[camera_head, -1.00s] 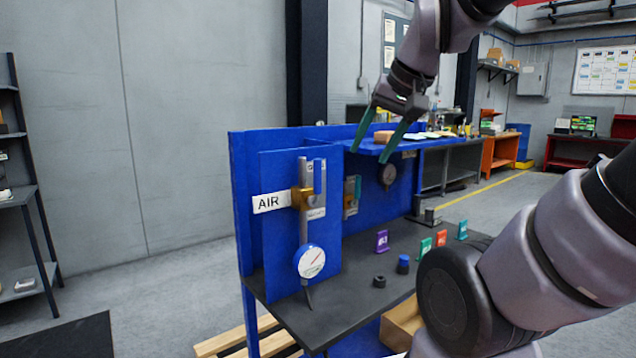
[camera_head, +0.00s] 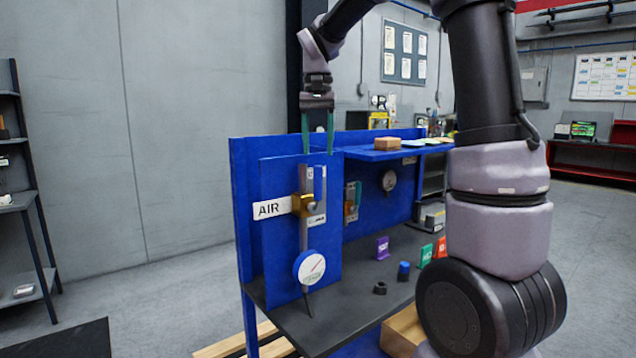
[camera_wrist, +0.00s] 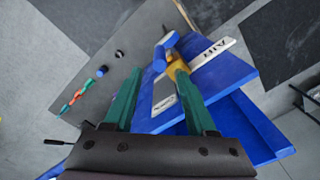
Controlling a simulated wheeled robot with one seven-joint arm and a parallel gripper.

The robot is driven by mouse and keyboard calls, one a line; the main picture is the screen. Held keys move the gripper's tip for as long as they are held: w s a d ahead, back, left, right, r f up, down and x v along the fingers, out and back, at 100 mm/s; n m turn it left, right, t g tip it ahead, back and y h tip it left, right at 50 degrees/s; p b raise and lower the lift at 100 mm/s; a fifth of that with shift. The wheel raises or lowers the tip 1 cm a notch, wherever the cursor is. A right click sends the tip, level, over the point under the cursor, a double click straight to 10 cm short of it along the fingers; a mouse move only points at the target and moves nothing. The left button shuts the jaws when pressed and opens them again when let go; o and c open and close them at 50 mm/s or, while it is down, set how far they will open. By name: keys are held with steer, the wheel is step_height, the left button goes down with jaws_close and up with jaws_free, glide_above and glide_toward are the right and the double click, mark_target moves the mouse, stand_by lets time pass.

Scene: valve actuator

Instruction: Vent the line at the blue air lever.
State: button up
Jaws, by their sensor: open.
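The blue air lever (camera_head: 318,184) stands upright, in line with the vertical pipe, at a brass valve body (camera_head: 302,204) on the blue panel beside the AIR sign (camera_head: 271,208). Below it hangs a round white gauge (camera_head: 310,267), its needle slanting up to the right. My gripper (camera_head: 318,151) is open and empty, fingers pointing down, above the lever at about the panel's top edge. In the wrist view the brass valve (camera_wrist: 176,68) and what looks like the lever's blue end (camera_wrist: 160,60) lie beyond the green fingertips. No contact shows.
A second, smaller valve (camera_head: 352,200) sits deeper on the bench. A blue shelf (camera_head: 395,153) with a tan block (camera_head: 387,143) stands right of my gripper. Purple (camera_head: 383,247), green and red tags and a blue-capped part (camera_head: 404,270) are on the dark bench top (camera_head: 345,310).

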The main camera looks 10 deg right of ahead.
mark_target(318, 181)
step_height(318, 181, down, 10)
steer(key=shift+r, duration=0.25)
jaws_close()
steer(key=shift+r, duration=0.1)
stand_by(1.4)
